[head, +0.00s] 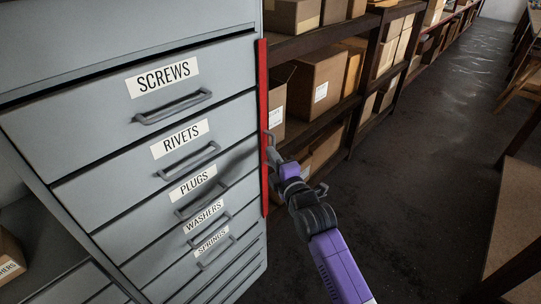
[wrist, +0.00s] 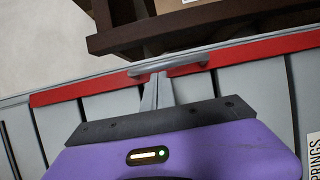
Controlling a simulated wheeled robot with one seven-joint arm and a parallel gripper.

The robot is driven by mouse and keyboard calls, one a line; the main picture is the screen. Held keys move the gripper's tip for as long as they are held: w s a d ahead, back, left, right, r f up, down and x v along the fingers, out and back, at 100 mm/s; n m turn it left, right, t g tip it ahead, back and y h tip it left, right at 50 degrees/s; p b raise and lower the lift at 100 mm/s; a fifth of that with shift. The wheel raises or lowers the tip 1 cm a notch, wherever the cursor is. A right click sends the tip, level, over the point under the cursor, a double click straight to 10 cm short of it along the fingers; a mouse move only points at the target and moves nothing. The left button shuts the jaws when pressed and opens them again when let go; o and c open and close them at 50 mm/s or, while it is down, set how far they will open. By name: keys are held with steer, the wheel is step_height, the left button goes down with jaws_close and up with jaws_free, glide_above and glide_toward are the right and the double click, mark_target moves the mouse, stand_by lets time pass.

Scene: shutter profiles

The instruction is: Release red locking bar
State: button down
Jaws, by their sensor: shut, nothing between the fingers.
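The red locking bar (head: 263,90) runs upright along the right front edge of the grey drawer cabinet (head: 130,35). It lies across the wrist view as a red strip (wrist: 80,91), with a grey handle (wrist: 185,63) on it. My gripper (head: 273,155) is at the bar's middle, beside the handle. In the wrist view my gripper's fingers (wrist: 157,80) are together, with their tips at the handle. I cannot tell whether they touch it. The fingers partly hide the bar.
The drawers, such as the screws drawer (head: 160,95), look closed. A shelf with cardboard boxes (head: 318,85) stands close to the right of the bar. The aisle floor (head: 420,160) is clear. A bench (head: 515,220) stands at the far right.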

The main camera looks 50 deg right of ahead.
steer(key=d+n+t+y+b, duration=0.1)
steer(key=d+n+y+b, duration=0.2)
steer(key=d+b, duration=0.6)
steer(key=w+y+b, duration=0.1)
steer(key=b, duration=0.7)
steer(key=shift+d+y+b, duration=0.2)
steer(key=shift+y+b, duration=0.1)
steer(key=shift+y, duration=0.1)
stand_by(1.1)
